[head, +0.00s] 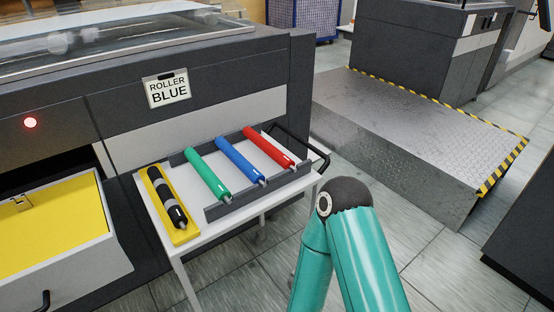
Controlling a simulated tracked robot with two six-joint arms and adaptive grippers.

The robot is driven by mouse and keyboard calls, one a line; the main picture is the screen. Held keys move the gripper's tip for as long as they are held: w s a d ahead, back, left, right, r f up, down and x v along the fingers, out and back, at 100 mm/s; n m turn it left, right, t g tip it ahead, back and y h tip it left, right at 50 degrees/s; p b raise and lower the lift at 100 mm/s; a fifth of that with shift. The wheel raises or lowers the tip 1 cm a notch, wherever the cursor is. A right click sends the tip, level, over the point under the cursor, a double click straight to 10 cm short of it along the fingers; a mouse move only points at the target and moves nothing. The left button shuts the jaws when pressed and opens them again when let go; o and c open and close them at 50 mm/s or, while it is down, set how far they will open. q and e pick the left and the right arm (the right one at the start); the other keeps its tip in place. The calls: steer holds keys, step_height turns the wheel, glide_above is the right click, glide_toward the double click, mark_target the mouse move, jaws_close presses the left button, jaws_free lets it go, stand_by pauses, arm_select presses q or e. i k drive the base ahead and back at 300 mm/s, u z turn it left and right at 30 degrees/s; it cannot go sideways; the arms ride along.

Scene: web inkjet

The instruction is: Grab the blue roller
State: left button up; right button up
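The blue roller (240,161) lies in a dark grey rack on a white cart, between the green roller (207,174) on its left and the red roller (269,148) on its right. A sign reading "ROLLER BLUE" (167,88) is on the machine above the cart. A teal arm link with a dark joint, mine, shows at the lower middle, in front of the cart's right side. Neither gripper is in view. Nothing touches the blue roller except the rack.
The cart (206,235) also carries a yellow tray (152,193) with a black roller (165,193). An open drawer with a yellow panel (52,226) juts out at left. A metal platform with striped edges (430,125) stands at right. Tiled floor is free between them.

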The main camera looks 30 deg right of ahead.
mark_target(245, 165)
steer(key=z, duration=0.65)
steer(key=i, duration=0.2)
steer(key=u, duration=1.9)
steer(key=k, duration=1.3)
steer(key=z, duration=0.85)
steer(key=i, duration=1.35)
steer(key=z, duration=0.1)
